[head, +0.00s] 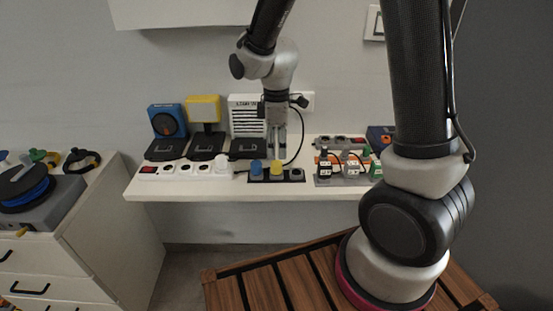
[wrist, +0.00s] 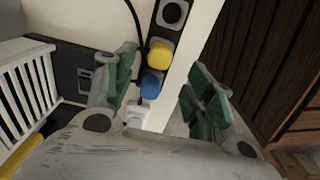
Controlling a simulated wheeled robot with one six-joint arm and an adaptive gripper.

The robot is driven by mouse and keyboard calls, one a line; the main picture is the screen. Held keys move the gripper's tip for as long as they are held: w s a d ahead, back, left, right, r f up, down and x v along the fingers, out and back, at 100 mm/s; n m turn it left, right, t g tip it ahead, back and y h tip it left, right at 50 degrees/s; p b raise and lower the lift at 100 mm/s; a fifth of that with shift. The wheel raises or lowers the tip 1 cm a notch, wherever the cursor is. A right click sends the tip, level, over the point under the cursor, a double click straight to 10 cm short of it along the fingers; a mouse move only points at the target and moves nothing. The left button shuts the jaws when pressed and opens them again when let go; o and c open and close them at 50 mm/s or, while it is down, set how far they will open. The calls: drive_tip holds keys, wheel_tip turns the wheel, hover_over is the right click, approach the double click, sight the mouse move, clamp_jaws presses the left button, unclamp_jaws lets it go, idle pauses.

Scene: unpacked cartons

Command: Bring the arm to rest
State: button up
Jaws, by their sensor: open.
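My gripper (head: 278,145) hangs from my arm over the white shelf in the head view, pointing down behind a dark socket strip (head: 292,178). In the wrist view my gripper (wrist: 165,95) is open, its two green-padded fingers apart with nothing held between them. A blue plug (wrist: 151,83) and a yellow plug (wrist: 160,54) sit in the dark strip, seen between the fingers. In the head view the blue plug (head: 256,167) and the yellow plug (head: 277,167) are just below the fingertips. Contact with them cannot be told.
The white shelf (head: 220,192) also carries a white power strip (head: 165,171), a blue device (head: 167,121), a yellow lamp (head: 204,108) and a white louvred heater (head: 246,116). A black cable runs near my gripper. Another strip with plugs (head: 345,178) stands right. A drawer cabinet (head: 60,255) is left.

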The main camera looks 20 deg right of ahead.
drive_tip(key=s+d+r+m+t, duration=0.2)
drive_tip(key=s+d+r+m, duration=0.5)
drive_tip(key=s+r, duration=0.2)
drive_tip(key=s+d+r+m+t, duration=0.2)
drive_tip(key=s+d+r+m, duration=0.5)
drive_tip(key=s+r, duration=0.3)
drive_tip(key=shift+d+r, duration=0.3)
drive_tip(key=shift+d, duration=0.15)
